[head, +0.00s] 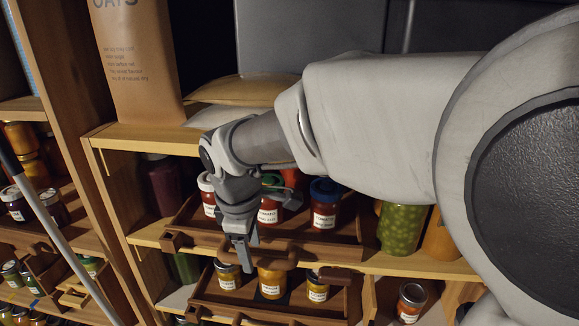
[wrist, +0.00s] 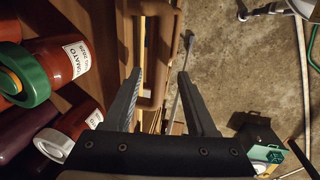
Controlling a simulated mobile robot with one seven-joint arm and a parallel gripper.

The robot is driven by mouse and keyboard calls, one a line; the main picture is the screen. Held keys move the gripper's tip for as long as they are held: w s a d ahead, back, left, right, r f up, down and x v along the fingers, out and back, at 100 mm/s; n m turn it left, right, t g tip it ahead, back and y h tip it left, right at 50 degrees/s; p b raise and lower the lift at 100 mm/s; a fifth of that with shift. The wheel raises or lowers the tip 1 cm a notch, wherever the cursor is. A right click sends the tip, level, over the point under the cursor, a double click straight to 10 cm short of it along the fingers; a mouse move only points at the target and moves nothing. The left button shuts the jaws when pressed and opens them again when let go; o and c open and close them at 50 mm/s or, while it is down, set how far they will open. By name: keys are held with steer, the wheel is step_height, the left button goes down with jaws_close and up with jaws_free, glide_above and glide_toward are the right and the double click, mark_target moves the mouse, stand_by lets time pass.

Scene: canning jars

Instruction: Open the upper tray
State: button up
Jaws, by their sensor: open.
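The upper tray (head: 195,238) is a dark wooden tray on a shelf. It holds jars with white, green and blue lids. A brown bar handle (head: 290,254) runs along its front. My gripper (head: 245,258) points down at the tray's front, close to the handle. In the wrist view my gripper (wrist: 160,75) is open, and a wooden bar (wrist: 157,50) shows beyond and between its fingertips. I cannot tell if the fingers touch it. My forearm and wrist hide part of the tray and shelf.
A lower tray (head: 205,306) with yellow-orange jars sits below. A jar of green contents (head: 403,228) stands right of the upper tray. A paper bag (head: 138,60) stands on the top shelf. The wrist view shows concrete floor (wrist: 235,60) at right.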

steer(key=shift+w+f, duration=0.2)
steer(key=shift+f, duration=0.8)
jaws_close()
stand_by(0.8)
